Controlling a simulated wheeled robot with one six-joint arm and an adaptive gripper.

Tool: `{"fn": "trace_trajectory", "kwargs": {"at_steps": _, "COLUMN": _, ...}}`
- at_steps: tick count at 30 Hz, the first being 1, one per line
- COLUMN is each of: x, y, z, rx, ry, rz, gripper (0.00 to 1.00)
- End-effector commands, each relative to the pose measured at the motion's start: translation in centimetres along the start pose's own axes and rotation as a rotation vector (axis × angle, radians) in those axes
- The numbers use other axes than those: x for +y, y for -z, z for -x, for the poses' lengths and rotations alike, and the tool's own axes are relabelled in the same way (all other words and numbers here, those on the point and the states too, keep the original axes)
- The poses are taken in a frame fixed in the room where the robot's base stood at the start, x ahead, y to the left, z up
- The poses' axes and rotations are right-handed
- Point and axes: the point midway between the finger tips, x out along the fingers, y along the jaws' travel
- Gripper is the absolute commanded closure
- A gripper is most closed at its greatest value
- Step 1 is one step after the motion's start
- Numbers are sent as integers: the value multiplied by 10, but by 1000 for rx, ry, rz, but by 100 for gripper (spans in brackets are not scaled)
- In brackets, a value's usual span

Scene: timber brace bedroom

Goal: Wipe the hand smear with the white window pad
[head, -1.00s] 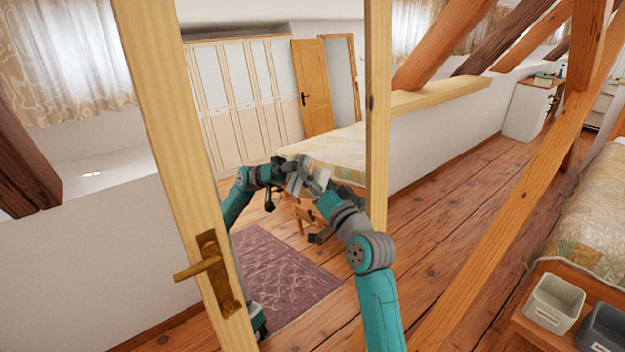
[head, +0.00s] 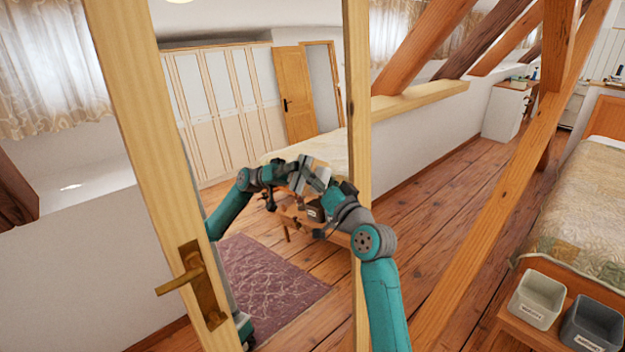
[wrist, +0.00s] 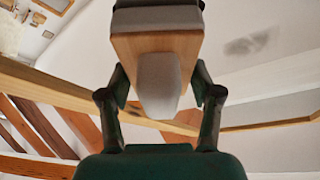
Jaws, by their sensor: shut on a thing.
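My gripper (wrist: 158,95) is shut on the white window pad, which has a wooden block (wrist: 185,48) and a pale grey tongue-shaped part between the fingers. The hand smear (wrist: 245,44) is a blurred grey patch on a pale surface, right of the pad in the wrist view. I cannot make out the smear in the head view. There my gripper (head: 322,186) is at the mirror-like pane of a wood-framed door (head: 135,150), close to its own reflection. I cannot tell whether the pad touches the pane.
The door has a brass handle (head: 190,280) at lower left. A slanting timber brace (head: 500,190) crosses the room right of my arm. A bed (head: 585,215) and two small bins, one pale (head: 537,300) and one dark (head: 592,325), stand at right. Wooden floor lies open between.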

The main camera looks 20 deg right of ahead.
Motion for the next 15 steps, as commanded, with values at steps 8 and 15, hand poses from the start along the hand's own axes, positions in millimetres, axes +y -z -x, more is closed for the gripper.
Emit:
{"fn": "trace_trajectory", "kwargs": {"at_steps": 8, "x": 10, "y": 6, "z": -3, "rx": 0, "ry": 0, "rz": 0, "gripper": 69}}
{"fn": "trace_trajectory", "kwargs": {"at_steps": 15, "x": 4, "y": 14, "z": -6, "rx": 2, "ry": 2, "rz": 0, "gripper": 69}}
